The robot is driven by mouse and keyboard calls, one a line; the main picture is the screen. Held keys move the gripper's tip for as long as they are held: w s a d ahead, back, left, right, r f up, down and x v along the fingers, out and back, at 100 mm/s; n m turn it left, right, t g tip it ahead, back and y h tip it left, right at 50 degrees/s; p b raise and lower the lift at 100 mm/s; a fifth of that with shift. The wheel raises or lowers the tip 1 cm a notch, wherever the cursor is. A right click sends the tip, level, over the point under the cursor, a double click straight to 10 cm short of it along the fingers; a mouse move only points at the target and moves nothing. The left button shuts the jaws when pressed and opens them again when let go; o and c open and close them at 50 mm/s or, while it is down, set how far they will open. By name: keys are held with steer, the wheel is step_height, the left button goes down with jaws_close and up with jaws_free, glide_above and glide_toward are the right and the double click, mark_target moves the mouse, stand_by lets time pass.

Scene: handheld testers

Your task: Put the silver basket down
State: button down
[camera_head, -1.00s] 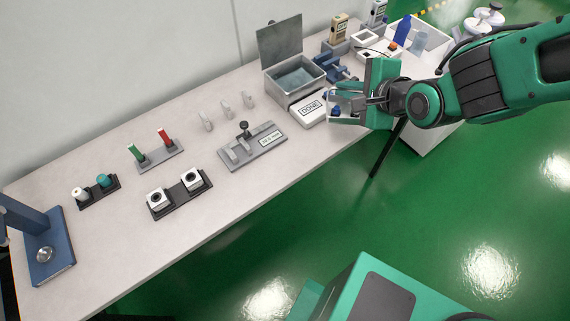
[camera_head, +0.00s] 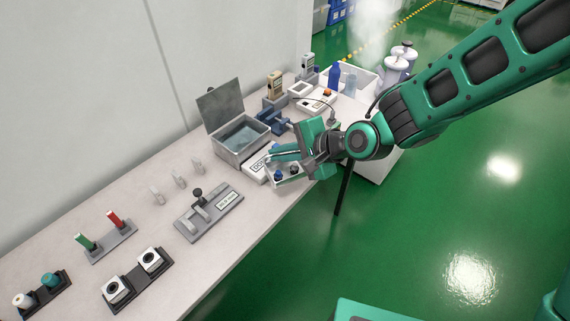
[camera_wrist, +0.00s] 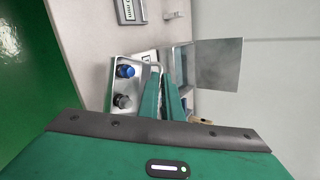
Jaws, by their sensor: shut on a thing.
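The silver basket (camera_wrist: 134,86) is a small shallow metal tray with an arched handle, holding a blue-topped piece (camera_wrist: 126,71) and a dark-topped piece (camera_wrist: 122,101). My gripper (camera_wrist: 163,82) has its green fingers closed on the handle in the wrist view. In the head view, the gripper (camera_head: 280,154) and the basket (camera_head: 291,181) are at the table's front edge, beside the white "DONE" pad (camera_head: 252,171). The gripper partly hides basket and pad. I cannot tell whether the basket touches anything below.
A grey metal bath with its lid raised (camera_head: 236,150) stands behind the pad. A blue clamp-like device (camera_head: 272,121) is close to the gripper. A lever fixture (camera_head: 209,213) stands to the left. Meters and a white bin (camera_head: 366,83) are farther back.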

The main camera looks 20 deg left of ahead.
mark_target(287, 166)
steer(key=shift+w+d+f, duration=0.3)
steer(key=shift+w+f, duration=0.1)
steer(key=shift+w, duration=0.2)
steer(key=shift+w+d+f, duration=0.25)
steer(key=shift+w+f, duration=0.1)
steer(key=shift+w, duration=0.2)
steer(key=shift+f, duration=2.05)
steer(key=c, duration=1.9)
jaws_free()
steer(key=shift+c, duration=0.2)
steer(key=v, duration=1.2)
